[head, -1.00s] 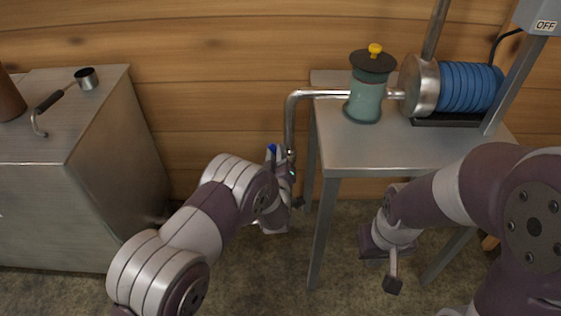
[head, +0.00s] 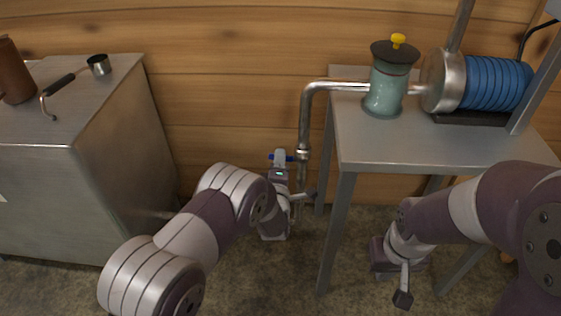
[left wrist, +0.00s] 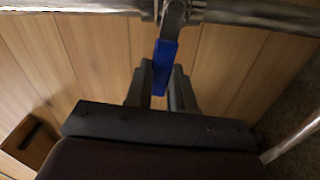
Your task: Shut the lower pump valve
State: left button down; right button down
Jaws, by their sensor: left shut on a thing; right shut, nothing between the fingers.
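The lower pump valve shows by its blue handle (head: 291,158), on the left side of the vertical steel pipe (head: 304,125) in the head view. My left gripper (head: 279,158) is shut on the handle, which shows on both sides of the fingers. In the left wrist view the blue handle (left wrist: 164,66) sits between the two dark fingers (left wrist: 160,88). It hangs from a metal pivot on the pipe (left wrist: 250,14) and points roughly across the pipe. My right gripper (head: 385,265) is shut and empty, low in front of the metal table.
The metal table (head: 440,145) carries a green pump body (head: 387,90) with a yellow knob and a blue coil (head: 495,82). A table leg (head: 338,230) stands right of my left gripper.

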pick_arm(q)
jog(key=shift+f+n+b, duration=0.3)
jog(key=shift+f+n, duration=0.2)
jog(key=shift+n, duration=0.2)
jog(key=c, duration=1)
grip_release()
jog(key=shift+o, duration=0.2)
jog(key=s+p, duration=0.4)
jog(key=s, duration=0.8)
jog(key=shift+s, duration=0.4)
